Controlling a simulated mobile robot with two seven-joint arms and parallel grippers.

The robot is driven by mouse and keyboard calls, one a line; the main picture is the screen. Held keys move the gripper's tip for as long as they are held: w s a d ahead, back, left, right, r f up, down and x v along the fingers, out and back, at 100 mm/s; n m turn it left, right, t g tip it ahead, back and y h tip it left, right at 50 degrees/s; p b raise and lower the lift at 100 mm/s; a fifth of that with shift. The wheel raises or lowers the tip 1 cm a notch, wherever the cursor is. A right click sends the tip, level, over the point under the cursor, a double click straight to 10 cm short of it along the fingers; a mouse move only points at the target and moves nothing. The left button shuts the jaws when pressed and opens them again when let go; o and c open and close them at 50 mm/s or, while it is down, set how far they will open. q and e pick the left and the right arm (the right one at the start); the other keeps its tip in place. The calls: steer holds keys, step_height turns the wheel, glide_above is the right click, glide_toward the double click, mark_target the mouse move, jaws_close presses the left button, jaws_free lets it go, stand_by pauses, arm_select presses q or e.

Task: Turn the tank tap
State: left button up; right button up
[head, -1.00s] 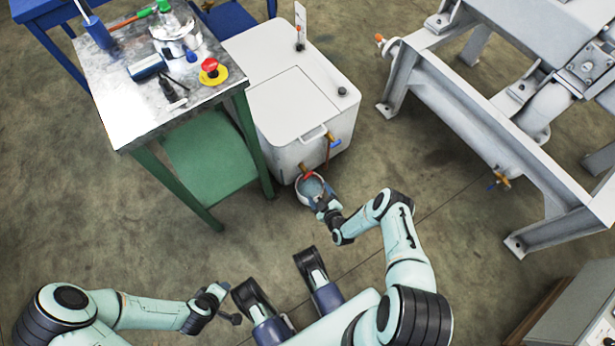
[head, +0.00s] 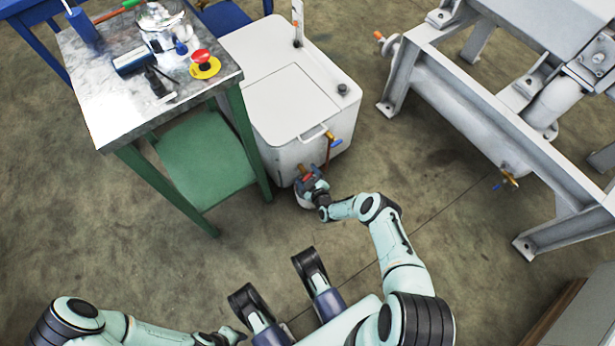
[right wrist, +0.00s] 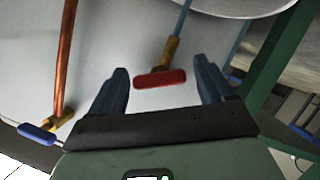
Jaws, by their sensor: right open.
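The white tank (head: 300,105) stands beside the workbench in the head view. The tank tap has a red handle (right wrist: 161,78) on a brass body (right wrist: 170,49), seen in the right wrist view; the red handle also shows small in the head view (head: 307,178). My right gripper (right wrist: 166,88) is open, with one finger on each side of the red handle and gaps visible on both sides. In the head view my right gripper (head: 310,183) is at the tank's front, over a white bucket (head: 303,199) that it mostly hides. My left gripper (head: 235,335) is low, and its fingers are unclear.
A second tap with a blue handle (right wrist: 37,132) sits on a copper pipe (right wrist: 66,60) beside the red one. A workbench (head: 110,105) with green legs stands left of the tank. A grey metal frame (head: 470,130) stands to the right. Floor between is clear.

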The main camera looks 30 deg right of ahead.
steer(key=shift+c, duration=0.3)
steer(key=c, duration=0.9)
steer(key=shift+d+m+y, duration=0.15)
steer(key=shift+m+y, duration=0.55)
steer(key=shift+m, duration=0.3)
steer(key=shift+m+g+y, duration=0.3)
steer(key=shift+m+y, duration=0.4)
steer(key=shift+m, duration=0.3)
steer(key=o, duration=1)
steer(key=shift+c, duration=0.2)
